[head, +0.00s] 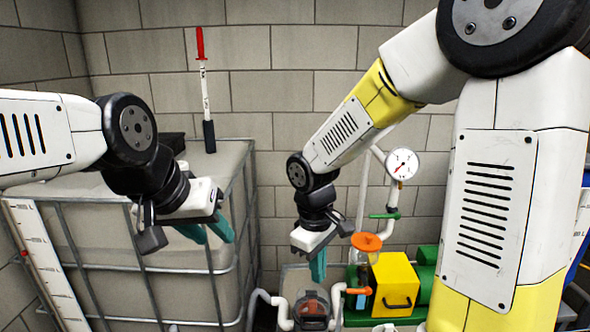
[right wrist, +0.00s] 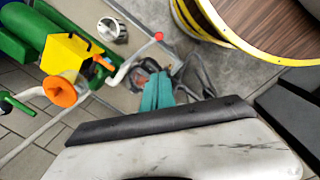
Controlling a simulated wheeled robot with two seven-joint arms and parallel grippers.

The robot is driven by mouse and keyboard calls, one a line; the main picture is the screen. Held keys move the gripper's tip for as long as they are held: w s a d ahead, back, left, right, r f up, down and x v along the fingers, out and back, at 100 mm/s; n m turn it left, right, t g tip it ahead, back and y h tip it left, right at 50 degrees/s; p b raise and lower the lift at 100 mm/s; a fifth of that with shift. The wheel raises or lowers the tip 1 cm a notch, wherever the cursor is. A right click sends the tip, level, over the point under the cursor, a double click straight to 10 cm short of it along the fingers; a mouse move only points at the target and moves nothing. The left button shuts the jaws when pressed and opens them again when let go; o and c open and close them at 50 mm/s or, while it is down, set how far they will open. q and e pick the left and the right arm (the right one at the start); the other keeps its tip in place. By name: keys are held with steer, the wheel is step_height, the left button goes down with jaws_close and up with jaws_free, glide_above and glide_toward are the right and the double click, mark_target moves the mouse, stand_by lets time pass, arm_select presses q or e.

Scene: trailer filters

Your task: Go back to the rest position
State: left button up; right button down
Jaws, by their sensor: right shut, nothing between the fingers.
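My right gripper (head: 318,268) points down near the middle of the head view, left of the orange-topped valve. Its teal fingers are together and hold nothing. They also show in the right wrist view (right wrist: 157,92), above the blurred pipe and floor area. No separate task object is in either gripper.
The caged tank (head: 205,285) stands at the left, with a red-tipped rod (head: 203,85) upright on it. Right of my right gripper are an orange valve top (head: 367,242), a yellow box (head: 396,285) and a pressure gauge (head: 402,165). A round wood-topped drum (right wrist: 265,25) shows in the right wrist view.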

steer(key=s+d+r+m+t+y, duration=0.1)
steer(key=s+d+r+m+t, duration=0.2)
steer(key=r, duration=0.4)
steer(key=s+d+r+m+t+y, duration=0.2)
steer(key=s+d+r+m, duration=0.3)
steer(key=r, duration=0.3)
steer(key=shift+d+r+m+t, duration=0.25)
steer(key=shift+d+m+t, duration=0.25)
steer(key=shift+m, duration=0.3)
